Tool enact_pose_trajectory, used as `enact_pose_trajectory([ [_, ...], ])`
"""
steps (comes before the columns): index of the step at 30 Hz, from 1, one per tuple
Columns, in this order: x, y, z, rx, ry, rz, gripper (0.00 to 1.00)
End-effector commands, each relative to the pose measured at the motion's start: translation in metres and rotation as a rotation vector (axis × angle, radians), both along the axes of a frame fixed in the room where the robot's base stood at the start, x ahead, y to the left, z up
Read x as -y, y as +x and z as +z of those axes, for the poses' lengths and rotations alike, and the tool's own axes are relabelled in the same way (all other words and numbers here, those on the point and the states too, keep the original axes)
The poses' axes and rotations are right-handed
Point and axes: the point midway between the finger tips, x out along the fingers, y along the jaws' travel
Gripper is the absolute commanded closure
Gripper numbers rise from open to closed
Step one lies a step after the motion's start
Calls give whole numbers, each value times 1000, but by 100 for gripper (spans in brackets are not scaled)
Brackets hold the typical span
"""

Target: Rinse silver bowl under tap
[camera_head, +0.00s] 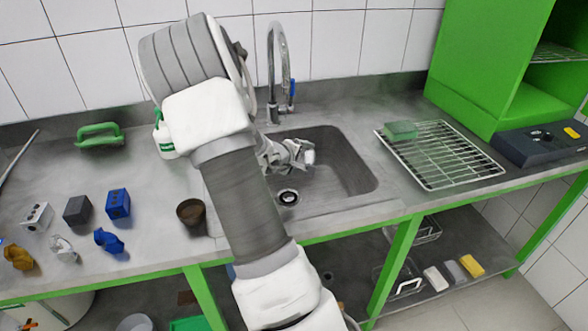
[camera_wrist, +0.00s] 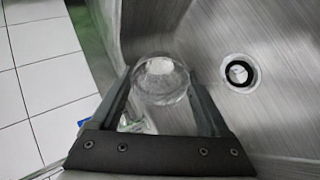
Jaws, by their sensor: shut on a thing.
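The silver bowl (camera_wrist: 161,82) is between my fingers in the wrist view, and it looks round, shiny and partly see-through. My gripper (camera_wrist: 165,92) is shut on it. In the head view, my gripper (camera_head: 300,155) is low over the sink (camera_head: 348,168), and the bowl is too small to make out clearly. The tap (camera_head: 277,60) is a tall curved chrome spout with a blue mark on its side, behind my gripper. I cannot make out any water stream. The drain (camera_head: 288,197) lies in front of my gripper, and it also shows in the wrist view (camera_wrist: 239,73).
A wire rack (camera_head: 445,160) with a green sponge (camera_head: 401,130) lies right of the sink. A brown cup (camera_head: 191,213) stands at the left. Several small blocks and a green handle (camera_head: 99,135) are farther left. A green cabinet (camera_head: 490,60) stands at the right.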

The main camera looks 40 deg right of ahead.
Motion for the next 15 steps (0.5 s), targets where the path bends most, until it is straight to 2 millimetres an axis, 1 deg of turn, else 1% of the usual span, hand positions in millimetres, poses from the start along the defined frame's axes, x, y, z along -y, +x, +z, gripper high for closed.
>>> enact_pose_trajectory([
  [1,1,0,5,-3,13,-1,80],
  [15,5,0,2,-20,155,-2,80],
])
